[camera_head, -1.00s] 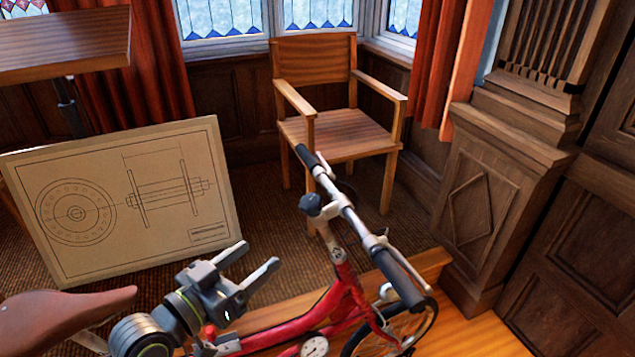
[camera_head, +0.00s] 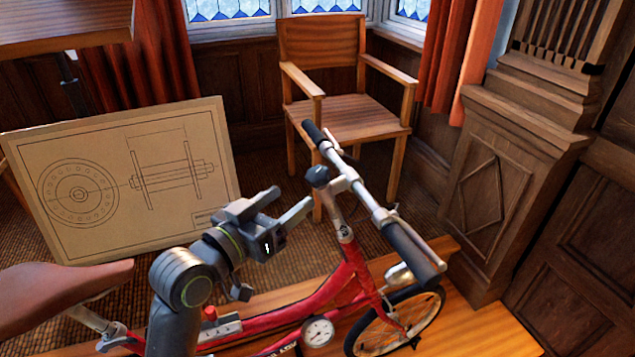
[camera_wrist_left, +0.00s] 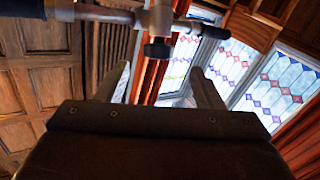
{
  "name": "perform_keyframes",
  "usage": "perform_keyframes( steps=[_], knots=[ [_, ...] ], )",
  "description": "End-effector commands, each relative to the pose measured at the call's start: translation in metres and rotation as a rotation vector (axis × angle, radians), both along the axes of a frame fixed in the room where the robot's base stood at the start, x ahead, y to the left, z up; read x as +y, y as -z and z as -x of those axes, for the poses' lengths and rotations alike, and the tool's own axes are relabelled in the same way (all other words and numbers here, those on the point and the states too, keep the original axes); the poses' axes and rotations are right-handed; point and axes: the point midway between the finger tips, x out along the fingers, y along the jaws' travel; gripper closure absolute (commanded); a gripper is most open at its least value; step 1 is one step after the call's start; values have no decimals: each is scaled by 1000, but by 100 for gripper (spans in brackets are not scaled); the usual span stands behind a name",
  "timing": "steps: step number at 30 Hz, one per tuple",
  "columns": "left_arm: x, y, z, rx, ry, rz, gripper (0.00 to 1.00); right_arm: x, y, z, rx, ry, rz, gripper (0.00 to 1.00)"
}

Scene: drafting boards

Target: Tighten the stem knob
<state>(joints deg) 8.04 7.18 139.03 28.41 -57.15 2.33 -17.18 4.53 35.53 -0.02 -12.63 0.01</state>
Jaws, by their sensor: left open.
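A red bicycle (camera_head: 345,285) stands on a wooden platform, with its handlebar (camera_head: 365,195) on a silver stem. A dark rounded stem knob (camera_head: 318,176) sits at the top of the stem, by the handlebar clamp. In the left wrist view a dark knob (camera_wrist_left: 157,50) hangs below the handlebar, beyond the fingers. My left gripper (camera_head: 293,202) is open and empty, to the left of the stem and a little lower than the knob, apart from it. Its two fingers also show in the left wrist view (camera_wrist_left: 160,85). My right gripper is not in view.
The brown saddle (camera_head: 60,295) is at the left. A drawing board (camera_head: 225,165) leans behind my left arm. A wooden armchair (camera_head: 345,115) stands behind the handlebar. Wood panelling (camera_head: 510,190) closes off the right side.

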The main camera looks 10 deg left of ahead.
Motion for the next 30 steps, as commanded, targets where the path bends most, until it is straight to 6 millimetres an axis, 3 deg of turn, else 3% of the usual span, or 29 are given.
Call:
perform_keyframes(
  steps=[9,15,28,30],
  knots=[
    [-26,-4,-54,0,2,2,39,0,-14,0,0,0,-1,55],
    [-35,-2,-75,0,2,0,39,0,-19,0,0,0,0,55],
    [-39,-1,-83,-2,1,-1,39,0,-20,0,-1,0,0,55],
    [-39,-1,-83,-1,1,-2,45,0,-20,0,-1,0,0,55]
  ],
)
